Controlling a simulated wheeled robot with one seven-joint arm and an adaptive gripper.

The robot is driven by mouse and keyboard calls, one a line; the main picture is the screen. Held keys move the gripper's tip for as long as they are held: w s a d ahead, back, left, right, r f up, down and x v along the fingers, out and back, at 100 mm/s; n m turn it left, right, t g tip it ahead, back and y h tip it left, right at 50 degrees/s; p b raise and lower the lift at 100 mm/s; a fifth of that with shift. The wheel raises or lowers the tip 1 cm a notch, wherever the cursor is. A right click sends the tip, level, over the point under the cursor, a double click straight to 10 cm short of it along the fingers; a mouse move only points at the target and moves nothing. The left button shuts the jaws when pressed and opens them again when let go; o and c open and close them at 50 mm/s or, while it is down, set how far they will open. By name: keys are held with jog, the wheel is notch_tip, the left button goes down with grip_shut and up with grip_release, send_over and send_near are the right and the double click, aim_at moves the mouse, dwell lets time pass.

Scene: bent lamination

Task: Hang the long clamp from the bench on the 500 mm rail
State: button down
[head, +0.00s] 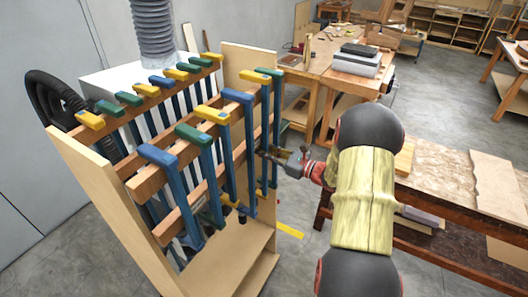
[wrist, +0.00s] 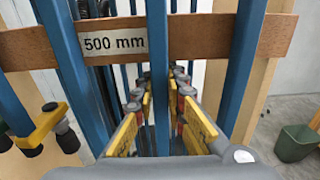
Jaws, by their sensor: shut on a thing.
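My gripper (head: 268,154) reaches in from the right at the rack's front. In the wrist view its fingers with yellow pads (wrist: 160,130) are shut on an upright blue clamp bar (wrist: 158,75). A wooden rail labelled 500 mm (wrist: 200,38) runs across behind the bars in the wrist view. Whether the clamp's head rests on that rail or is above it I cannot tell.
Other clamps hang close on both sides: a green-headed one (head: 193,136), a blue-headed one (head: 158,155) and yellow ones. A wooden end panel (head: 248,58) stands at the far right. The workbench (head: 440,185) stands right of my arm.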

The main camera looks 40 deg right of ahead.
jog(key=shift+f+b, duration=0.3)
jog(key=shift+f, duration=0.05)
dwell(0.3)
jog(key=shift+f+b, duration=0.3)
jog(key=shift+f, duration=0.25)
dwell(0.4)
jog(key=c, duration=1.8)
grip_release()
jog(key=shift+c, duration=0.2)
jog(key=shift+o, duration=0.5)
jog(key=shift+s+f, duration=0.1)
jog(key=shift+f, duration=0.05)
jog(key=v, duration=1.2)
